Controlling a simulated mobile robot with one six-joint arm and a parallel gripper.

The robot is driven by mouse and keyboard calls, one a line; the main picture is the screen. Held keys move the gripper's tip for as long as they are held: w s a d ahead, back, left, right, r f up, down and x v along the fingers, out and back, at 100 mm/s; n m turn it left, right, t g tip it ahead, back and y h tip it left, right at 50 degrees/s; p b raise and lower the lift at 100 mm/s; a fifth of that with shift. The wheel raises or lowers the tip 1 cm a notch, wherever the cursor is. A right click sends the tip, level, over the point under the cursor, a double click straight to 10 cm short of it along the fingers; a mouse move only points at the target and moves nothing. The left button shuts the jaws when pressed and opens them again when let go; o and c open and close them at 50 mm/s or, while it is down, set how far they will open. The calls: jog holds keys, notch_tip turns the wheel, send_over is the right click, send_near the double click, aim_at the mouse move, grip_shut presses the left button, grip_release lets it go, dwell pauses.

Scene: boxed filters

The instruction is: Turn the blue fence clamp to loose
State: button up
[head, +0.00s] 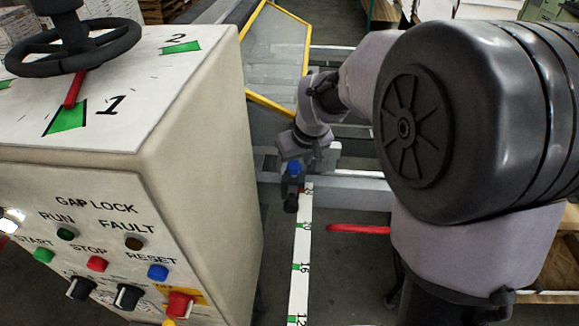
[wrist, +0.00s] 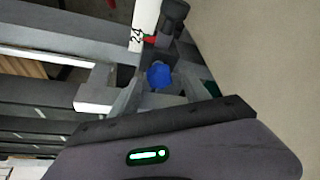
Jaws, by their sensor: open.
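The blue fence clamp (head: 293,167) is a small blue knob at the far end of the white numbered scale (head: 299,245). A dark post with a black end (head: 291,202) stands just in front of it. In the wrist view the blue clamp (wrist: 158,75) appears between the two grey fingers of my gripper (wrist: 160,88). The fingers are spread, with one on each side of the knob. I cannot tell whether either touches it. In the head view my gripper (head: 305,162) is right at the clamp and partly hides the fence end.
A beige control cabinet (head: 205,150) stands close on the left, with a black handwheel (head: 75,50) on top and several buttons in front. A grey rail (head: 355,190) runs right of the clamp. A red bar (head: 358,229) lies right of the scale. A yellow-edged clear guard (head: 275,60) stands behind.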

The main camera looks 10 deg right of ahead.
jog(key=shift+f, duration=0.1)
grip_shut()
jog(key=shift+n, duration=0.3)
jog(key=shift+d+n+g+y, duration=0.1)
jog(key=shift+n+g+y, duration=0.3)
jog(key=shift+n, duration=0.95)
jog(key=shift+d+n+g+y, duration=0.1)
jog(key=shift+n+y, duration=0.5)
jog(key=shift+n, duration=0.75)
grip_release()
